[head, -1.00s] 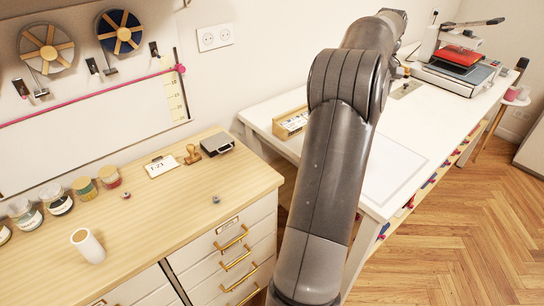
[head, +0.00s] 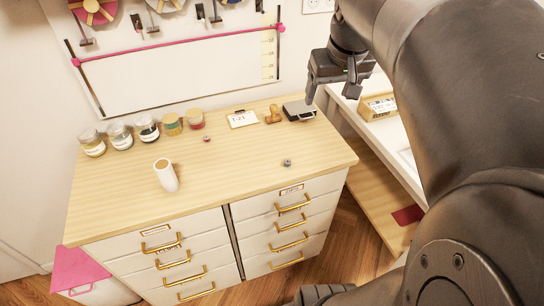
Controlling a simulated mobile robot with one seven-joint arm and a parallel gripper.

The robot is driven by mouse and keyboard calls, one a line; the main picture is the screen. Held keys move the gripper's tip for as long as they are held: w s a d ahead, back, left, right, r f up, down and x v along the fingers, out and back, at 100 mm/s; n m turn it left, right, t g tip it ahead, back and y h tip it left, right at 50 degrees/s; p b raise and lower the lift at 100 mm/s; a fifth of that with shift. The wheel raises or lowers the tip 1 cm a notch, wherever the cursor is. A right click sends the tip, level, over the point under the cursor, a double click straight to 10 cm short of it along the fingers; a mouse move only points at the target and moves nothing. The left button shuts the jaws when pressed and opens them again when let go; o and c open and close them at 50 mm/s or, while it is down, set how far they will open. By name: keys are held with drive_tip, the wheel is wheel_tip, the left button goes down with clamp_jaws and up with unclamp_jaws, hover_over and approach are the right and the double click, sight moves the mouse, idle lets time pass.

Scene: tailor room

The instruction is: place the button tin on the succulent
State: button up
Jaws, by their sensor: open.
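I cannot make out a succulent in the head view. No object is clearly the button tin; a small dark flat box with a pale top (head: 299,110) lies at the back right of the wooden dresser top (head: 235,175), but I cannot tell whether it is a tin or an ink pad. My gripper (head: 331,96) is open and appears empty, pointing down near the dresser's back right corner. Its left finger shows close to the dark box, perhaps in front of or above it; contact cannot be told.
Several lidded jars (head: 148,129) line the dresser's back left. A card (head: 242,119) and wooden stamp (head: 273,114) stand beside the box. A white table (head: 389,128) stands right.

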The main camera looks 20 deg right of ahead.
drive_tip(key=s+a+f+t, duration=0.1)
drive_tip(key=s+a+f, duration=0.2)
drive_tip(key=s+a, duration=0.2)
drive_tip(key=s+a+f+n+t, duration=0.1)
drive_tip(key=s+a+f, duration=0.3)
drive_tip(key=a, duration=0.6)
drive_tip(key=shift+s+a+f+n+y, duration=0.3)
drive_tip(key=shift+s+y, duration=0.1)
drive_tip(key=shift+s, duration=0.45)
